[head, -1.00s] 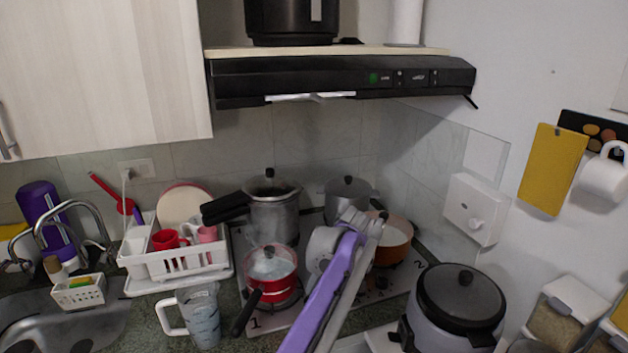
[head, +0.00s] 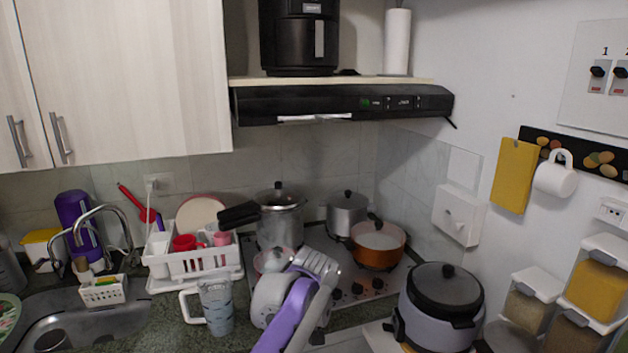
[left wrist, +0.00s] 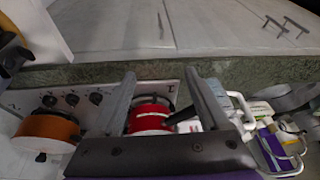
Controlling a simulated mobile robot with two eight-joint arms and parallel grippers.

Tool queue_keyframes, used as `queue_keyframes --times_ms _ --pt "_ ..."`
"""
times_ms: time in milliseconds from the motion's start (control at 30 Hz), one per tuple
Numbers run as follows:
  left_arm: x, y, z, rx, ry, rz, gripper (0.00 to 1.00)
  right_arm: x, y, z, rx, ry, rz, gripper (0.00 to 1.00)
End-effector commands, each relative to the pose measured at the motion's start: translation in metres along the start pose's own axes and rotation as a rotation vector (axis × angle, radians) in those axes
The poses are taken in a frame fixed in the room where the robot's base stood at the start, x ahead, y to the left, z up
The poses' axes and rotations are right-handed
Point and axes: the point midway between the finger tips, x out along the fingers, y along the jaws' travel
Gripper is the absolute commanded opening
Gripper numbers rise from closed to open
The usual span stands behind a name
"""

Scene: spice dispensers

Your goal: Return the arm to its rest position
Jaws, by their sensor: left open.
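My left arm, purple and grey, rises from the bottom middle of the head view. Its gripper (head: 316,265) is over the front of the stove and hides most of the red pot (head: 268,260). In the left wrist view the two grey fingers (left wrist: 166,95) are spread apart with nothing held between them. The red pot (left wrist: 149,118) shows below, between the fingers. The orange pot (left wrist: 48,132) is to the left. My right gripper is in neither view.
A silver pressure cooker (head: 279,222) and a grey pot (head: 346,215) stand at the back of the stove. A white dish rack (head: 200,263) and a patterned mug (head: 216,305) are left of the arm. A rice cooker (head: 440,300) is close on the right.

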Motion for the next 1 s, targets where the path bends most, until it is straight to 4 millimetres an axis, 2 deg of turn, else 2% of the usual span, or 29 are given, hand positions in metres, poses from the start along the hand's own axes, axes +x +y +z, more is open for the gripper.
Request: queue_keyframes --times_ms 33,167,267,500,600,733,867,1000 --pt "-0.003 -0.021 0.009 0.016 -0.003 0.012 0.78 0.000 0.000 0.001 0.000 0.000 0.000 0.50" --pt "-0.006 -0.070 0.037 0.080 -0.002 0.054 0.78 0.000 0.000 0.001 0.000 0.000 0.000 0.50" --pt "-0.004 -0.106 0.066 0.130 0.006 0.088 0.78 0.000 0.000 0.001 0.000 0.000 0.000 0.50" --pt "0.014 -0.182 0.151 0.242 0.052 0.158 0.78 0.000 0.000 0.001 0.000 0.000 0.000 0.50" --pt "0.027 -0.205 0.188 0.284 0.078 0.180 0.78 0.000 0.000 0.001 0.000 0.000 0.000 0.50" --pt "0.043 -0.224 0.224 0.326 0.108 0.197 0.78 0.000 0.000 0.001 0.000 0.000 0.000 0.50" --pt "0.052 -0.233 0.244 0.349 0.126 0.206 0.78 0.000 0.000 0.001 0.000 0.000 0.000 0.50" --pt "0.055 -0.235 0.248 0.356 0.131 0.208 0.78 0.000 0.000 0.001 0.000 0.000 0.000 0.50"
